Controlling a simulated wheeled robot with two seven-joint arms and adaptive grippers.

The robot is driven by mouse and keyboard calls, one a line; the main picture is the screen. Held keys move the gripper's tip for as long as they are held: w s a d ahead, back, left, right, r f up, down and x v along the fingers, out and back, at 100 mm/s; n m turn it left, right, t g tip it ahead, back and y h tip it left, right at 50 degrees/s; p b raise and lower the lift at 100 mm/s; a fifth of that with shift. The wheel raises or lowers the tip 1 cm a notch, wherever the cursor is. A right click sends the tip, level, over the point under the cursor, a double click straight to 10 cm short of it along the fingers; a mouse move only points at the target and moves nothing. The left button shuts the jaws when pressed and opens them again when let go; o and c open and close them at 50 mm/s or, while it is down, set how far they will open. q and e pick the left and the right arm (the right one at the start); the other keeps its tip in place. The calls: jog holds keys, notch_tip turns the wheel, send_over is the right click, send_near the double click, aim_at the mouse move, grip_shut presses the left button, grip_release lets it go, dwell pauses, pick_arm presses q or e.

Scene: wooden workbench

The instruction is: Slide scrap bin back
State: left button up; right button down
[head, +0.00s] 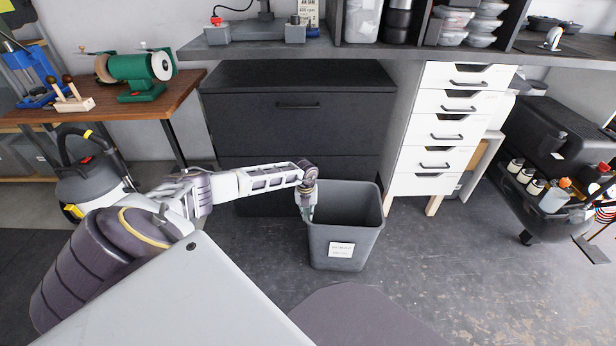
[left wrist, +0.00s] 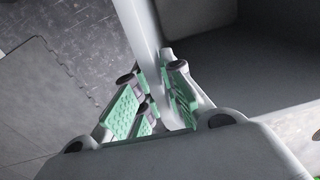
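The scrap bin (head: 345,237) is a dark grey, open-topped bin with a white label on its front. It stands upright on the floor in front of the black cabinet. My left gripper (head: 307,214) points down at the bin's left rim. In the left wrist view, the green-padded fingers of my left gripper (left wrist: 158,90) lie on either side of the bin's pale rim (left wrist: 143,35). Whether both fingers press on the wall cannot be made out. My right gripper is not in view.
A black cabinet (head: 300,105) stands behind the bin, and a white drawer unit (head: 440,125) stands behind it to the right. A vacuum cleaner (head: 90,180) is at the left. A black cart with bottles (head: 560,150) is at the right. The floor right of the bin is clear.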

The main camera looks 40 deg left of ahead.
pick_arm(q)
jog(key=o, duration=0.3)
notch_tip(320, 180, up, 12)
jog(key=shift+s+a, duration=0.15)
dwell(0.9)
dwell(0.4)
